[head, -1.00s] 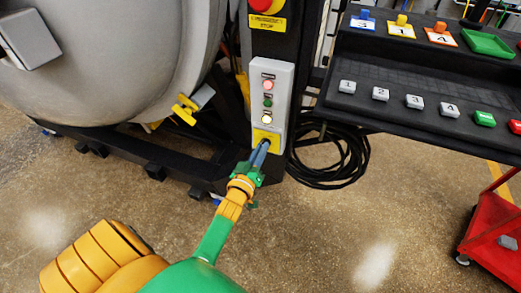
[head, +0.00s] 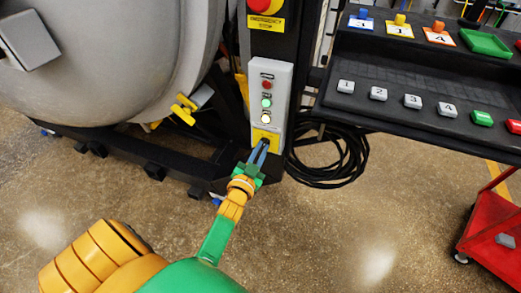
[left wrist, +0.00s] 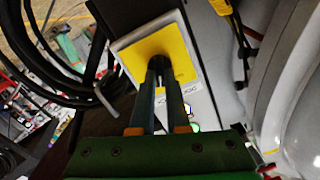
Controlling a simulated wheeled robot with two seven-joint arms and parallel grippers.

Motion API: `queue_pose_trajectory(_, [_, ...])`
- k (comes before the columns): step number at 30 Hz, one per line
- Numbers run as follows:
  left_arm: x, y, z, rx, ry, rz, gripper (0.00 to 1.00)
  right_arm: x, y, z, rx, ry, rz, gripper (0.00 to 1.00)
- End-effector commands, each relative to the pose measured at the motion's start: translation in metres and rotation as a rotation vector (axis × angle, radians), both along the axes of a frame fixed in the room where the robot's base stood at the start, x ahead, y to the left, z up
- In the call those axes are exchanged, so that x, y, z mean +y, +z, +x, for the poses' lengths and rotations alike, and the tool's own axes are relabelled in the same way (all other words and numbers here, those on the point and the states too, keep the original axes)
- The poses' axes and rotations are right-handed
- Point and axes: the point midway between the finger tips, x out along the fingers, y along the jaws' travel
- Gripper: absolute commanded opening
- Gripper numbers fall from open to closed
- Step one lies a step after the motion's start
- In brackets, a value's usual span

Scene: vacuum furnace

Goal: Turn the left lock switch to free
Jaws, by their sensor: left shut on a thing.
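The lock switch (left wrist: 161,62) is a small dark knob on a yellow plate at the lower end of a grey control box (head: 268,85) on a black post. My left gripper (head: 264,146) is shut on the knob, and its fingers largely hide it in the head view. In the left wrist view the two fingers of my left gripper (left wrist: 160,68) meet the knob from both sides. On the box, the green lamp (head: 266,102) and the white lamp (head: 265,118) are lit, and the red lamp (head: 266,85) is dim. My right gripper is not in view.
A large grey furnace vessel (head: 120,60) stands left of the post. A red emergency stop button (head: 265,4) is above the box. A red cart (head: 490,230) stands far right.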

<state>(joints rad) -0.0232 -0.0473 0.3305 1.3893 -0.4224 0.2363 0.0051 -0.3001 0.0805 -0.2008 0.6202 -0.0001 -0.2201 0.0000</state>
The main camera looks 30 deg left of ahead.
Motion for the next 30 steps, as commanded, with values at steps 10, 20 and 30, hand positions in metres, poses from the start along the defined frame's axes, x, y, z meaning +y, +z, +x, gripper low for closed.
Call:
queue_pose_trajectory(10, [-0.0004, -0.0019, -0.0004, 0.037, 0.001, 0.135, 0.0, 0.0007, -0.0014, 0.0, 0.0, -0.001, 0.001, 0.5])
queue_pose_trajectory(20, [-0.0005, -0.0021, -0.0004, 0.045, 0.001, 0.166, 0.0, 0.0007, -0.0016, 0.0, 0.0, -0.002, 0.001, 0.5])
queue_pose_trajectory(30, [-0.0005, -0.0021, -0.0004, 0.045, 0.001, 0.165, 0.35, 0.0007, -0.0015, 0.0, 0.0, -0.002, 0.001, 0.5])
